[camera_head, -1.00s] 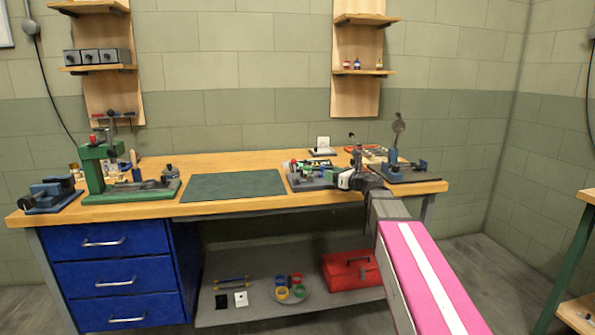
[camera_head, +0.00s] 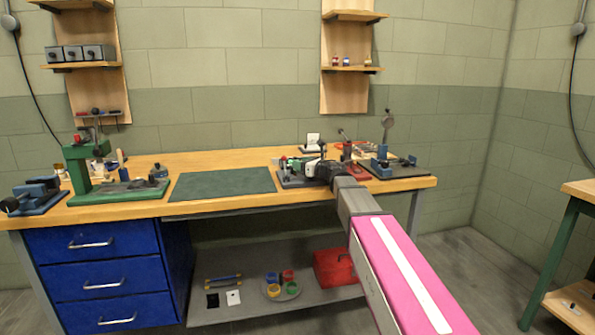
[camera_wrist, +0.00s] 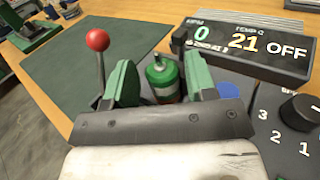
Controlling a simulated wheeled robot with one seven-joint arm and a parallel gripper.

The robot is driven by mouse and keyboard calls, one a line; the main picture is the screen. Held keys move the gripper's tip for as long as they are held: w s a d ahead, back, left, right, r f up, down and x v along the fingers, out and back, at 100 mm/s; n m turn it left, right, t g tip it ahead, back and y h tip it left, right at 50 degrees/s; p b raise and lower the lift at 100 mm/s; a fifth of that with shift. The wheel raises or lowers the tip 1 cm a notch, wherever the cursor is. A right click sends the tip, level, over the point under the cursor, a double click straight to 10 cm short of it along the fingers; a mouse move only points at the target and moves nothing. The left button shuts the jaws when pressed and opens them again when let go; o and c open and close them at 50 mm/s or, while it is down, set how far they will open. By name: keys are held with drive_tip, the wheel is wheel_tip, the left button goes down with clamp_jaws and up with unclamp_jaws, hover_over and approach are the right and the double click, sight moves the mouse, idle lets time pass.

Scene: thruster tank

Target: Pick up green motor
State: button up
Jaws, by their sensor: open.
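The green motor (camera_wrist: 162,78), a small can with a green body, a metal top and a reddish band low down, shows in the wrist view. It stands upright between the two green-tipped fingers of my gripper (camera_wrist: 160,80). The fingers are open, one on each side of it; I cannot tell whether either touches it. My wrist hides its lower part. In the head view my gripper (camera_head: 310,167) is over the test stand (camera_head: 289,180) on the bench, and I cannot make out the motor there.
A lever with a red ball (camera_wrist: 98,40) rises left of the fingers. A display box (camera_wrist: 245,48) reading 0, 21 and OFF stands close on the right, with a black knob (camera_wrist: 300,112) below. The green mat (camera_head: 222,184) is bare. A blue vise (camera_head: 382,163) stands right.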

drive_tip(key=shift+w+a, duration=0.25)
drive_tip(key=shift+a, duration=0.05)
drive_tip(key=c, duration=0.8)
